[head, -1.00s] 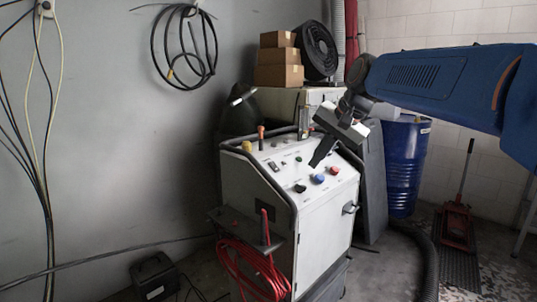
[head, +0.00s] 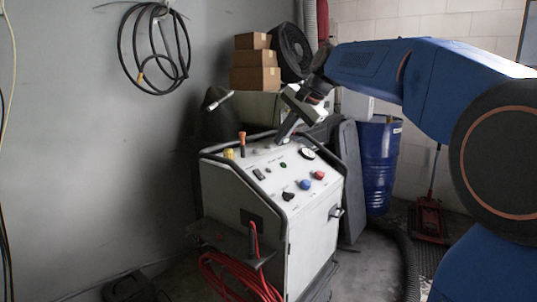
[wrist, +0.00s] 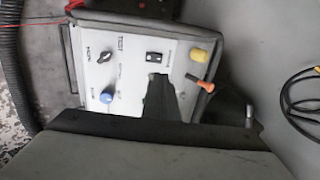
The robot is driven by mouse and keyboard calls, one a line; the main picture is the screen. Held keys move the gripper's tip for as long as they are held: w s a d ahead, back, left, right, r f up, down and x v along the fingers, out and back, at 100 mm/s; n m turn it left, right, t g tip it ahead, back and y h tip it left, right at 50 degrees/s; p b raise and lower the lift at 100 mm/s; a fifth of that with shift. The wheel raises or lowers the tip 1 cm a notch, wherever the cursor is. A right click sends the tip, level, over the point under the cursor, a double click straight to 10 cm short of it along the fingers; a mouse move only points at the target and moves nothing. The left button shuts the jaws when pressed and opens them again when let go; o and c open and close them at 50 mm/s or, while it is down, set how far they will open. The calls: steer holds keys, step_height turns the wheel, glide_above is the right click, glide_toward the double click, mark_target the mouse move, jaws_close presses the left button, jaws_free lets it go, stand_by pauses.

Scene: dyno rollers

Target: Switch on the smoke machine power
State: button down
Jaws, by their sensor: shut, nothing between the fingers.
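The smoke machine (head: 245,215) is a white cart with a sloping control panel. A dark rocker switch (head: 259,174) sits at the panel's left; it also shows in the wrist view (wrist: 154,57). A black knob (head: 289,196), a blue knob (head: 304,184) and a red knob (head: 319,175) sit to its right. My gripper (head: 283,137) is shut and empty, pointing down at the panel's back part. In the wrist view its dark fingers (wrist: 160,88) appear just below the rocker and hide part of the panel. I cannot tell whether they touch it. The rocker's on/off position is unclear.
An orange-handled lever (head: 241,139) and a yellow cap (head: 228,154) stand along the panel's left edge. A dark tube rail rims the panel. Cardboard boxes (head: 255,77) and a blue drum (head: 379,165) are behind. A red cable (head: 235,280) hangs in front.

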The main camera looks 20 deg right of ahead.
mark_target(256, 170)
steer(key=x, duration=1.3)
steer(key=shift+w+f, duration=0.1)
steer(key=shift+f, duration=0.2)
steer(key=shift+a, duration=0.1)
steer(key=shift+w+a+f+g, duration=0.1)
steer(key=shift+w+a+g, duration=0.1)
steer(key=shift+g, duration=0.1)
steer(key=shift+d, duration=0.1)
steer(key=shift+s+d, duration=0.1)
steer(key=shift+s, duration=0.05)
steer(key=shift+s+d+f, duration=0.25)
steer(key=shift+s+d, duration=0.15)
steer(key=shift+s, duration=0.1)
